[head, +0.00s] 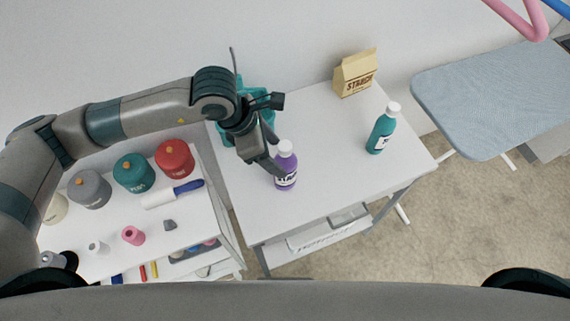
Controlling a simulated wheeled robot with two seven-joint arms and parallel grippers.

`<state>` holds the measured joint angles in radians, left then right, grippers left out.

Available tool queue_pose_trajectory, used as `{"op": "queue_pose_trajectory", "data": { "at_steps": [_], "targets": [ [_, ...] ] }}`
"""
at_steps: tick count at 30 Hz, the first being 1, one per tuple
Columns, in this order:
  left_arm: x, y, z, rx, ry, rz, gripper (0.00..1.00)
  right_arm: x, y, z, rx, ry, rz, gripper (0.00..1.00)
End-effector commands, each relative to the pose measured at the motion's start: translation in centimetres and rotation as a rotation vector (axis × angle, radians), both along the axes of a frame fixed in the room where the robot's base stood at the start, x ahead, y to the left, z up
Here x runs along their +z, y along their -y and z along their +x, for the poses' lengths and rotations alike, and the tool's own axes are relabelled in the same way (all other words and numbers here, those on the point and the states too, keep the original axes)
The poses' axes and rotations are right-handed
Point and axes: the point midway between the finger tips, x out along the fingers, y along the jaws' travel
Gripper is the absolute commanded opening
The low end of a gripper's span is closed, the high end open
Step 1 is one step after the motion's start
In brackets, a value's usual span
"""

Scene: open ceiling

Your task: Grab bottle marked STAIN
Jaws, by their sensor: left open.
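A purple bottle (286,172) with a white cap and a white label stands upright on the white table (330,185). Its label is partly readable and small. A teal bottle (381,131) with a white cap stands upright further right on the same table. My left gripper (272,142) is open, just left of and above the purple bottle, close to its cap. I cannot tell whether a finger touches the bottle. My right gripper is not in view.
A teal container (258,88) is partly hidden behind my left gripper. A tan paper bag (355,73) marked STARCH stands at the table's back. A shelf at left holds grey (89,189), green (133,173) and red (174,159) canisters. A blue ironing board (490,95) is at right.

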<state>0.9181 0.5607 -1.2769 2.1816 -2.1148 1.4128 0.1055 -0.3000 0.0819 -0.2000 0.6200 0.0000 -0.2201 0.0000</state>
Motion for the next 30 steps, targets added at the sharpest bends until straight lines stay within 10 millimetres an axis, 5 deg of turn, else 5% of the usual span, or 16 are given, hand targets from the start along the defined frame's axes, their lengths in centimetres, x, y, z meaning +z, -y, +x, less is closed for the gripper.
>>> {"op": "queue_pose_trajectory", "data": {
  "at_steps": [17,30],
  "targets": [
    [-0.9,0.4,0.0,0.0,-0.001,0.001,0.62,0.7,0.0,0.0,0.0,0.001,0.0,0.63],
    [-4.8,2.1,0.3,0.0,-0.003,0.002,0.62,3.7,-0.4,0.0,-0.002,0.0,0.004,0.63]
  ]
}}
